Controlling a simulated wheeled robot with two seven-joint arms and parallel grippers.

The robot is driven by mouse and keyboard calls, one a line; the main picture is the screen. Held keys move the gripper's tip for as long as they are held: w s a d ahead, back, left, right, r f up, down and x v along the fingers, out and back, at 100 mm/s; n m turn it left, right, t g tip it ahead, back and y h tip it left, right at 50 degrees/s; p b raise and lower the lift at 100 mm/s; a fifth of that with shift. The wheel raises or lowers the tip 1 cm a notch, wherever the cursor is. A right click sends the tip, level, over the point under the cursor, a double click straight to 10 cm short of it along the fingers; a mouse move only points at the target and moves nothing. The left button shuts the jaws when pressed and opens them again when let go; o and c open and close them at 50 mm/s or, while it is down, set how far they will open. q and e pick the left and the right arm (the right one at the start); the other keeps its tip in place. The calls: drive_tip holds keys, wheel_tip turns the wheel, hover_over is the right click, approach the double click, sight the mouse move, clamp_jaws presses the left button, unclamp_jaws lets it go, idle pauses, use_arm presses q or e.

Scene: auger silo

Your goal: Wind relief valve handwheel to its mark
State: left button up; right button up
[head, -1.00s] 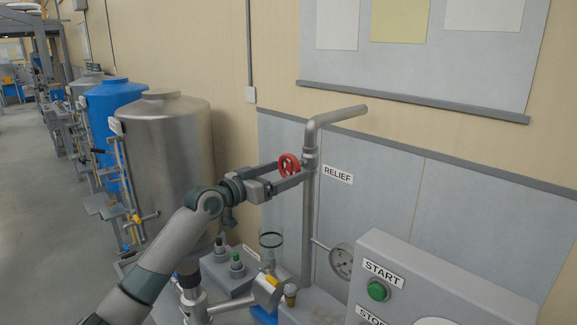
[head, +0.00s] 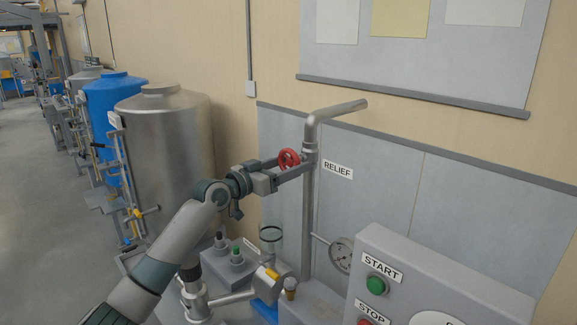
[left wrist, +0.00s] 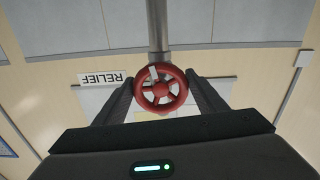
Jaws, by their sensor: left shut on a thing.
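The red relief valve handwheel (head: 289,159) sits on the grey upright pipe (head: 309,215), to the left of the RELIEF label (head: 338,170). My left gripper (head: 288,168) reaches it from the left, with its two fingers on opposite sides of the rim, shut on it. In the left wrist view the handwheel (left wrist: 160,91) lies between the fingers, its spokes and hub facing the camera. A small pale tab (left wrist: 153,73) shows near the rim's upper part. The RELIEF label (left wrist: 101,79) appears upside down there. I cannot make out a separate target mark. My right gripper is out of view.
A grey console with a green START button (head: 377,285) stands at lower right, beside a pressure gauge (head: 341,256).

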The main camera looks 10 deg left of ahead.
use_arm(q)
drive_tip(key=n+p, duration=0.2)
drive_tip(key=n, duration=0.3)
drive_tip(key=shift+d+r+p, duration=0.1)
drive_tip(key=shift+d+p, duration=0.05)
drive_tip(key=shift+p, duration=0.2)
drive_tip(key=n+p, duration=0.2)
drive_tip(key=n, duration=0.3)
drive_tip(key=shift+s+p, duration=0.15)
drive_tip(key=shift+p, duration=0.15)
drive_tip(key=o, duration=1.1)
